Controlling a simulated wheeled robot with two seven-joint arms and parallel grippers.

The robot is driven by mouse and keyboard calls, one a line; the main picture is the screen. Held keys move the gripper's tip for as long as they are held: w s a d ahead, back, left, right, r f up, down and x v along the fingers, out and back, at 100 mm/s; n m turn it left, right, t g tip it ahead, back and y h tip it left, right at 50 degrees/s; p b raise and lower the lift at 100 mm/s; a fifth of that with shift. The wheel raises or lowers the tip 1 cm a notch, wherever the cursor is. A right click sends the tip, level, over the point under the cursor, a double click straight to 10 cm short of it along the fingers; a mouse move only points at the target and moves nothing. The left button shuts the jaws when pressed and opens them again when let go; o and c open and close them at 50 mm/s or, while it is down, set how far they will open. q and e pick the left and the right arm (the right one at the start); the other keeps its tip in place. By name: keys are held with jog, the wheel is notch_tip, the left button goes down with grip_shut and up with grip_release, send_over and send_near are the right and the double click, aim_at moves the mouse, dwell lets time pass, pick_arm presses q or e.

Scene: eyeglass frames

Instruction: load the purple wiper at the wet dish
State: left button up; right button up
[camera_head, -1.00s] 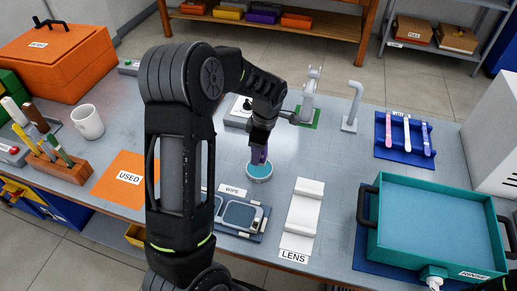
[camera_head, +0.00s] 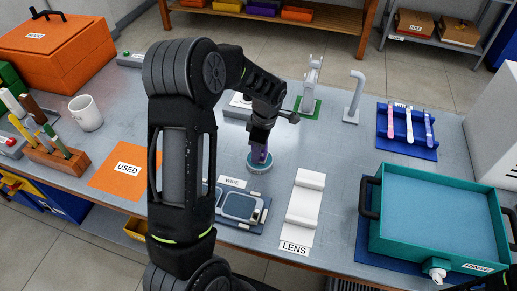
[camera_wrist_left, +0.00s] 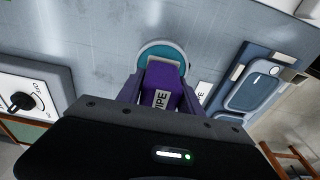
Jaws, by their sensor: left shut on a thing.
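The purple wiper (camera_head: 260,153) is upright in my left gripper (camera_head: 261,142), its lower end at the wet dish (camera_head: 259,168). The dish is a small round pale cup with a teal inside. In the left wrist view the wiper (camera_wrist_left: 161,88), with a WIPE label, overlaps the near part of the dish (camera_wrist_left: 163,48). My left gripper is shut on the wiper. Whether the wiper's tip touches the teal surface is hidden. My right gripper does not show.
A blue-grey WIPE tray (camera_head: 240,207) and a white LENS stand (camera_head: 304,204) are near the dish. An orange USED mat (camera_head: 119,171) lies left. A teal RINSE tub (camera_head: 440,213) stands right. A grey tap (camera_head: 354,97) is behind.

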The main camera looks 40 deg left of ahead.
pick_arm(q)
jog(key=shift+f+b, duration=0.45)
dwell(0.6)
jog(key=shift+s+f, duration=0.1)
jog(key=shift+f, duration=0.05)
dwell(1.6)
jog(key=shift+r+p, duration=1.85)
jog(key=shift+r, duration=1.75)
